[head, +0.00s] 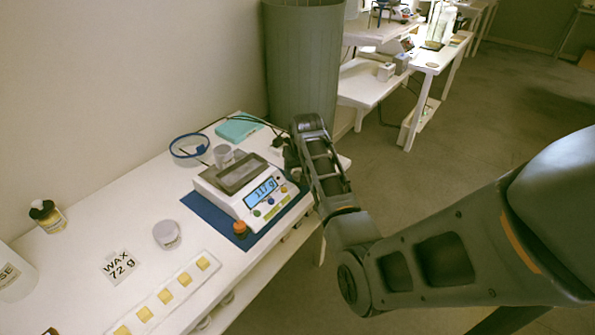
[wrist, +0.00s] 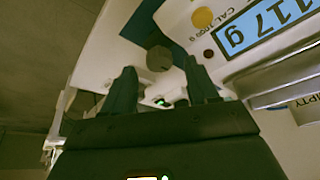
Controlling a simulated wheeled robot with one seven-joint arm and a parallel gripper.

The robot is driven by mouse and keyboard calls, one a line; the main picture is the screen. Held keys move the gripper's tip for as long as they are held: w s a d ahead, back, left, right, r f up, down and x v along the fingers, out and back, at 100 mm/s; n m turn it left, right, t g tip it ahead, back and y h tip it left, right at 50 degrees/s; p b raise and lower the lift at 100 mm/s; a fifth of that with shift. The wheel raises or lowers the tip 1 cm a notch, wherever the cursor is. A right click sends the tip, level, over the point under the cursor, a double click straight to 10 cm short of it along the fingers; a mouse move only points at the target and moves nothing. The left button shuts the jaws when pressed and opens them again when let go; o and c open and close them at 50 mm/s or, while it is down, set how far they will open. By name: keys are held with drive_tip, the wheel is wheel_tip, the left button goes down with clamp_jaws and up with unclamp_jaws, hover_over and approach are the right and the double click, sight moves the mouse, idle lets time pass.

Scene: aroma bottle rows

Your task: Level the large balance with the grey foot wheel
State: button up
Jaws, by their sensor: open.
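The large balance (head: 232,190) is white with a dark grey pan and a lit blue display (head: 262,191) that appears to read 117 g. It stands on a blue mat (head: 262,238). The grey foot wheel (wrist: 159,59) shows in the wrist view at the balance's edge, just beyond my fingertips and roughly in line with the gap between them. In the head view my arm hides that wheel. An orange foot wheel (head: 240,228) is at the near front corner. My gripper (wrist: 160,86) is open, with nothing between its fingers.
A translucent cup (head: 223,155) is at the pan's back edge. A lidded jar (head: 167,234), a WAX 72 g card (head: 121,267) and a strip of yellow squares (head: 165,297) are in front. A grey bin (head: 305,65) stands beyond.

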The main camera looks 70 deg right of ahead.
drive_tip(key=shift+x, duration=0.95)
drive_tip(key=c, duration=1)
drive_tip(key=shift+c, duration=0.2)
drive_tip(key=shift+s+d, duration=0.1)
drive_tip(key=n, duration=0.2)
drive_tip(key=n+t+y, duration=0.1)
drive_tip(key=n, duration=0.2)
drive_tip(key=shift+s+d+n+y, duration=0.1)
drive_tip(key=shift+d+n+y, duration=0.1)
drive_tip(key=shift+n+y, duration=0.1)
drive_tip(key=n+y, duration=0.1)
drive_tip(key=n, duration=0.2)
drive_tip(key=n+y+b, duration=0.1)
drive_tip(key=n, duration=0.2)
drive_tip(key=shift+d+t, duration=0.15)
drive_tip(key=shift+t, duration=0.15)
